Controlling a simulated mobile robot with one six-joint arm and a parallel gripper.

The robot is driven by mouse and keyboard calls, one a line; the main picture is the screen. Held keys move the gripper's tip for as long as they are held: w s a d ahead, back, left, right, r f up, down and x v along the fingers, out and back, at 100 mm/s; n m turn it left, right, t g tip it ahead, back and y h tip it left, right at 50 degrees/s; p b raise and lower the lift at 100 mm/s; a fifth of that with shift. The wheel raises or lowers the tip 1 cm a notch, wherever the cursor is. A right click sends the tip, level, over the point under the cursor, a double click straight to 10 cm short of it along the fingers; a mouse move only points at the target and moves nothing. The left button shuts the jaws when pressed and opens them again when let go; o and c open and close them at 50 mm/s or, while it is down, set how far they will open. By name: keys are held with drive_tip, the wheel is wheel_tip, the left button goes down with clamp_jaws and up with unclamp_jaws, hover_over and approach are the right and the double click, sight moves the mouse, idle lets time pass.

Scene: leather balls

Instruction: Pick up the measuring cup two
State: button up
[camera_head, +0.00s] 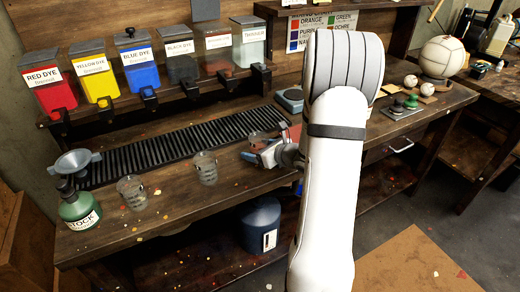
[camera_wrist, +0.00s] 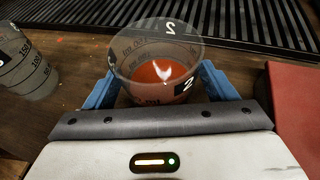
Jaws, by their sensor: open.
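The measuring cup two (camera_wrist: 152,52) is a clear cup marked "2" with orange-red at its bottom. It stands upright between the blue fingers of my gripper (camera_wrist: 160,80) in the wrist view. The fingers are open, one on each side of the cup; I cannot tell whether either touches it. In the head view the cup (camera_head: 257,138) stands on the bench at the end of my arm, partly behind my gripper (camera_head: 258,153). A second clear cup (camera_wrist: 25,68) stands to the left in the wrist view.
A black slatted grate (camera_head: 180,143) runs behind. A red block (camera_wrist: 295,110) lies close on the right.

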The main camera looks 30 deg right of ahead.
drive_tip(key=shift+c, duration=0.2)
drive_tip(key=c, duration=1.1)
drive_tip(key=shift+r, duration=0.2)
